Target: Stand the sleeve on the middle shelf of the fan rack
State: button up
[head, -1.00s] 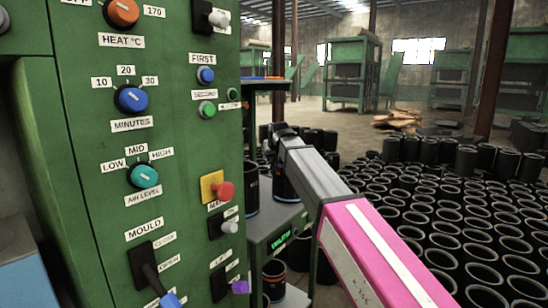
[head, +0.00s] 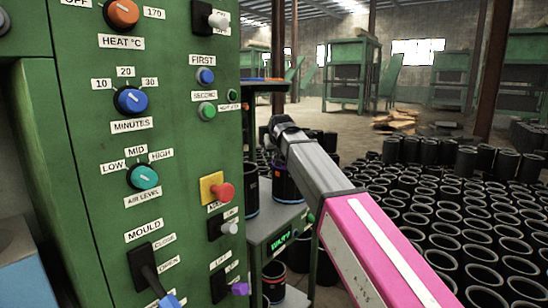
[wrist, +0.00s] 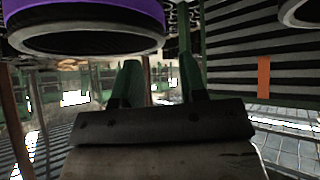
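The fan rack (head: 266,86) stands just past the green panel, partly hidden by it. On its middle level (head: 262,224) stand two dark sleeves: one with a blue lower ring (head: 251,190) by the panel edge, another (head: 287,187) upright beneath my arm, partly covered by it. My gripper (head: 281,124) is above and beside that second sleeve, seemingly apart from it. In the wrist view my two fingers (wrist: 158,80) stand apart with nothing between them. A purple-banded sleeve rim (wrist: 85,42) shows at upper left there.
The green control panel (head: 150,90) fills the left, close to my arm. Many black sleeves (head: 440,215) cover the floor at right. A lower sleeve (head: 274,281) sits under the display (head: 281,241). A slatted grille with an orange strip (wrist: 263,77) is at right in the wrist view.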

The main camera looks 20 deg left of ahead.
jog(key=v, duration=0.7)
jog(key=shift+s, duration=0.1)
